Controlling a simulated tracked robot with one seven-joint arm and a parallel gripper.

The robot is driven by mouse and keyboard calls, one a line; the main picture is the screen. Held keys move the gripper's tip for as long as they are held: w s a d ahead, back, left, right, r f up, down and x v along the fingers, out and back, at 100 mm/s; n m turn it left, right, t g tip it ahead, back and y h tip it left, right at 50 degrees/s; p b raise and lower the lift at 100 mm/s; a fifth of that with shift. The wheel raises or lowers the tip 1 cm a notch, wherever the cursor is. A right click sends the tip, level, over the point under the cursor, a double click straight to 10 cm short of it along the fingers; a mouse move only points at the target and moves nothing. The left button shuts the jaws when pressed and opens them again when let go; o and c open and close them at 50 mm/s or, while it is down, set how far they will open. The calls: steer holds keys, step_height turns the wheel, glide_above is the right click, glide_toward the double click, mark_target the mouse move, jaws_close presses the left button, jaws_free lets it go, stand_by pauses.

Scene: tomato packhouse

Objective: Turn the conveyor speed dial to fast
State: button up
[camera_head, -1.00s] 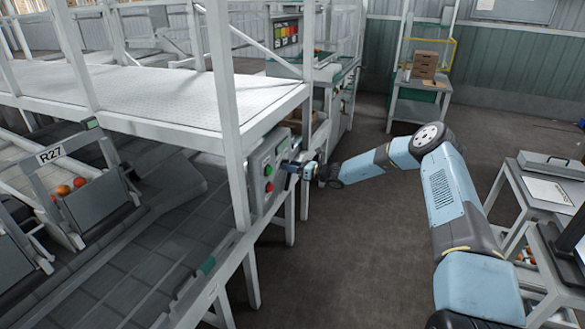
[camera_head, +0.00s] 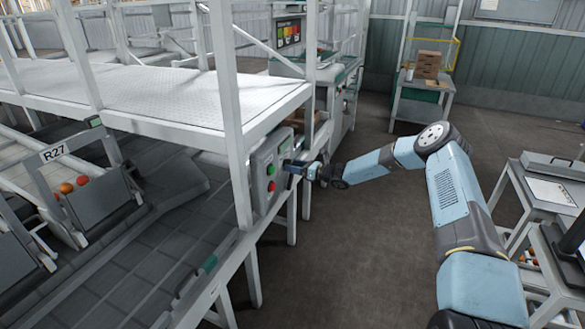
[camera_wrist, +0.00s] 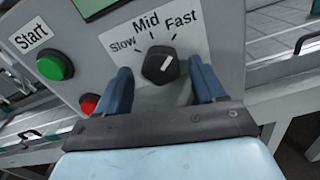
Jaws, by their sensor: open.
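The conveyor speed dial (camera_wrist: 158,68) is a round black knob with a short white mark, on a grey control panel (camera_head: 262,168). Slow, Mid and Fast are printed around it from left to right, with a tick for each. My gripper (camera_wrist: 160,74) is open, with one blue finger on each side of the dial. Whether the fingers touch it is unclear. In the head view my gripper (camera_head: 290,168) is at the panel face and the dial is hidden.
A green Start button (camera_wrist: 55,66) and a red button (camera_wrist: 89,104) sit left of the dial, the red one close to the left finger. A white frame post (camera_head: 232,130) stands left of the panel. A side table (camera_head: 550,190) is at the right. Open floor lies between.

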steer(key=v, duration=1.2)
steer(key=shift+s+d, duration=0.2)
steer(key=shift+d, duration=0.15)
